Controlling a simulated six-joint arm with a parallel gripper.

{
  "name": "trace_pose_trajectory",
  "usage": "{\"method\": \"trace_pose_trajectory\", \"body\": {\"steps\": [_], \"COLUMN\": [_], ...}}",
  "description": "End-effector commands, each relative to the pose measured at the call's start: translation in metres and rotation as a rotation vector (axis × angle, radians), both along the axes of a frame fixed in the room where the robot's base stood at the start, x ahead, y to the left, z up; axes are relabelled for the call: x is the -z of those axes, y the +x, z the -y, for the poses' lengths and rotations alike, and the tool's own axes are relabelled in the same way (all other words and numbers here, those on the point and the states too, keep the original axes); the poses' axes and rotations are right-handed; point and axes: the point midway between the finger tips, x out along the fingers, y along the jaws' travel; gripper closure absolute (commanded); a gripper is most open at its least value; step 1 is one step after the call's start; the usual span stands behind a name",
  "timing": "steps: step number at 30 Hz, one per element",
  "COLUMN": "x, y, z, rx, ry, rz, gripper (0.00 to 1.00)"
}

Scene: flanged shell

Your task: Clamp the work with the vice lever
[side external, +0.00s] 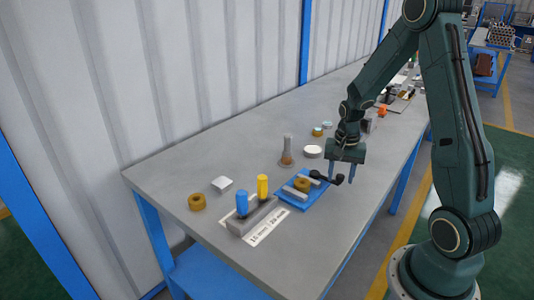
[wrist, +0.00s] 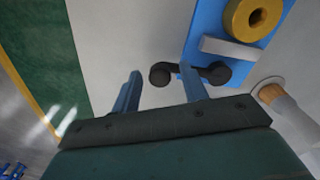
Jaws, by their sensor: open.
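The vice has a blue base (side external: 309,202) and light grey jaws (wrist: 228,48). A brass-coloured ring with a central hole (wrist: 240,20) sits at the jaws; it also shows in the side view (side external: 302,185). The black vice lever (wrist: 218,73) lies at the end of the base, with its round knob (wrist: 160,75) sticking out past the base edge. My gripper (side external: 342,174) is open and points down over the lever. In the wrist view the knob shows between the two blue fingers, and one finger covers part of the lever arm. I cannot tell whether they touch.
A grey block with a blue peg (side external: 242,203) and a yellow peg (side external: 263,187) stands on a printed card left of the vice. A grey post (side external: 288,148) and a white disc (side external: 313,152) stand behind it. The table's front edge is close to my gripper.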

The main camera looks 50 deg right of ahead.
Motion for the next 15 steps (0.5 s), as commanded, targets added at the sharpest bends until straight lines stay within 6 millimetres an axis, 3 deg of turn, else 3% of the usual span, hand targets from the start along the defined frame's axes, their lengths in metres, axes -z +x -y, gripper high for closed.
{"method": "trace_pose_trajectory", "body": {"steps": [2, 8, 15], "x": [-0.0001, -0.0003, -0.0005], "y": [0.0, 0.0, 0.0], "z": [0.0, 0.0001, 0.0004], "rx": [0.0, 0.0, -0.002], "ry": [0.0, 0.0, 0.0], "rz": [0.0, 0.0, 0.0], "gripper": [0.6, 1.0, 1.0]}}
